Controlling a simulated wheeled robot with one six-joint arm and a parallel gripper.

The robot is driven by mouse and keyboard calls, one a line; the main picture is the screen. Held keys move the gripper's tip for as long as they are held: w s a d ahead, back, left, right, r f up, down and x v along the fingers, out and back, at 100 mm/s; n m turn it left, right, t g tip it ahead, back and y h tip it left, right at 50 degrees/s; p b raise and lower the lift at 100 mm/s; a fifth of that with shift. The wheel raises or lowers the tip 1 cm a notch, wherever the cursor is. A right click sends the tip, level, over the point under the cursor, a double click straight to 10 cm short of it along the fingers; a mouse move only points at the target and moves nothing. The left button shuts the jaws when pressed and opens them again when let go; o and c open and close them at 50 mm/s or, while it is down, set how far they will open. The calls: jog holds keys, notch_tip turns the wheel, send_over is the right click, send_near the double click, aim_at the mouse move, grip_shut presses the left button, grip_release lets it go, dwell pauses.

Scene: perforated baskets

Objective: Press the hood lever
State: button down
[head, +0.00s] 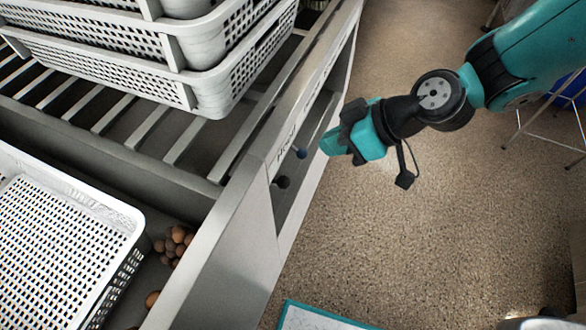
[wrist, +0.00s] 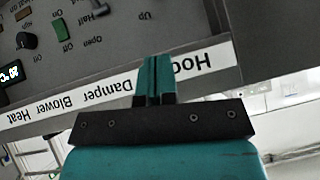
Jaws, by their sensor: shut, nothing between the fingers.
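The word Hood is printed on a white label strip (head: 287,143) along the top edge of the grey control panel.
The wrist view shows a green switch (wrist: 61,29), a brown-black knob (wrist: 27,40) and a lit display (wrist: 11,72) on the panel. White perforated baskets (head: 205,75) stand on the slatted rack. Another basket (head: 120,215) is at lower left. Open speckled floor lies right of the panel.

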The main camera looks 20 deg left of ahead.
jog(key=d+f+x, duration=0.2)
jog(key=x, duration=1)
jog(key=shift+s+a+f, duration=0.25)
jog(key=shift+s+f, duration=0.05)
jog(key=shift+f, duration=0.05)
jog(key=shift+b, duration=0.35)
